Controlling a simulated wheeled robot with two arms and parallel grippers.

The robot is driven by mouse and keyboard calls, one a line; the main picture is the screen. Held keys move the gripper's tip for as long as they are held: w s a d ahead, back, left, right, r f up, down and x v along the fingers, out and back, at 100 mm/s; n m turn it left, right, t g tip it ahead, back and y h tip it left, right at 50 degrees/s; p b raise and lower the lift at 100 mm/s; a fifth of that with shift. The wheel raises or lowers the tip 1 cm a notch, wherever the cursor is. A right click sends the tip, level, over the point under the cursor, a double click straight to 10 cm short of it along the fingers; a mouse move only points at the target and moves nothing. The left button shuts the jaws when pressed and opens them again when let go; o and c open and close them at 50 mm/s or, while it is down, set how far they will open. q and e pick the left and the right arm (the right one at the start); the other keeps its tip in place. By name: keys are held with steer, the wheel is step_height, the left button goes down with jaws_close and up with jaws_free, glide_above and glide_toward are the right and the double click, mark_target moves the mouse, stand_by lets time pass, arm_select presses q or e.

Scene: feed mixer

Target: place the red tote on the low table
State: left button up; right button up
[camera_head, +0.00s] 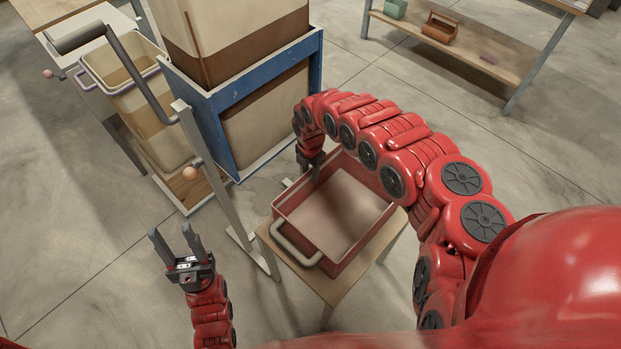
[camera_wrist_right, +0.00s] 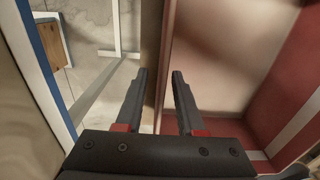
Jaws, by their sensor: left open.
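The red tote (camera_head: 347,262) is an open, empty tray with red walls and a pale handle on its near left side. It appears to rest flat on the low table (camera_head: 325,290), a small wooden-topped table whose edge shows around it. My right gripper (camera_head: 318,172) is at the tote's far left corner. In the right wrist view its two fingers (camera_wrist_right: 160,75) stand apart, with the tote's wall edge between them and the red interior (camera_wrist_right: 285,85) to the right. My left gripper (camera_head: 172,235) is open and empty, left of the table over bare floor.
A blue-framed bin stand (camera_head: 228,118) is close behind the table. A metal post with a crank handle (camera_head: 215,180) stands left of the table. A cream bin (camera_head: 140,105) is at the left. A shelf (camera_head: 465,45) is at the back right, with clear floor before it.

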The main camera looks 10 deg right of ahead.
step_height(320, 180, up, 8)
steer(key=shift+d+f, duration=0.1)
steer(key=shift+f, duration=0.05)
steer(key=shift+s+f, duration=0.1)
steer(key=shift+s, duration=0.05)
stand_by(0.5)
